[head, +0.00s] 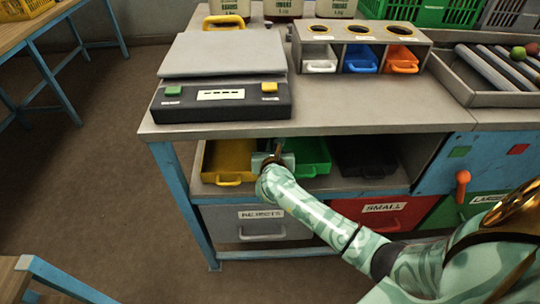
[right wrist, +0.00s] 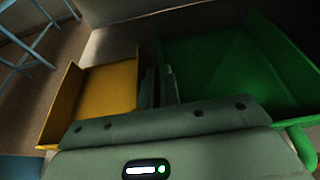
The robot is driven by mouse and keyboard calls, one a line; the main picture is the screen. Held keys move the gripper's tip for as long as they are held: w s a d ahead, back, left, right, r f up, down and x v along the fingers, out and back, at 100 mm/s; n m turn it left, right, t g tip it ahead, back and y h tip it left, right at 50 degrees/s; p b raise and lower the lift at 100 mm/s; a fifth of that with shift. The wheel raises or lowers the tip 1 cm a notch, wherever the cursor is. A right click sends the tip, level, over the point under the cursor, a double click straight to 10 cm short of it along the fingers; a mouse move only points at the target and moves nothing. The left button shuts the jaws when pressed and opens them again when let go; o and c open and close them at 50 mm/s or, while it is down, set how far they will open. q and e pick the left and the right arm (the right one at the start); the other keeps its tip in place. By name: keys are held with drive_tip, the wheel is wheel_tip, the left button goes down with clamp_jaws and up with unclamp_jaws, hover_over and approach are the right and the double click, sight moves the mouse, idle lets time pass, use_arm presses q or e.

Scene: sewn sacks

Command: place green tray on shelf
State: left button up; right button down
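The green tray (head: 312,152) is in the open shelf bay under the worktop, between a yellow tray (head: 230,158) and a black tray (head: 365,157). Whether it rests on the shelf board or is slightly above it is not clear. My right gripper (head: 275,150) reaches in at the green tray's left side and hides part of it. In the right wrist view, the right gripper's fingers (right wrist: 159,88) are close together at the left wall of the green tray (right wrist: 235,75) and appear shut on it. The yellow tray (right wrist: 108,90) is beside them. My left gripper is not in view.
The worktop (head: 350,105) overhangs the shelf bay closely. A scale (head: 222,70) and a bin rack (head: 360,50) stand on it. Below are a grey drawer (head: 248,226) and a red drawer (head: 385,214).

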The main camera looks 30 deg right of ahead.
drive_tip(key=shift+w+d+f, duration=0.1)
drive_tip(key=shift+w+d, duration=0.25)
drive_tip(key=shift+w, duration=0.2)
wheel_tip(320, 180, down, 4)
drive_tip(key=shift+r+b, duration=0.2)
drive_tip(key=shift+b, duration=1)
drive_tip(key=shift+r, duration=0.15)
drive_tip(key=c, duration=1.7)
unclamp_jaws()
drive_tip(key=shift+o, duration=0.4)
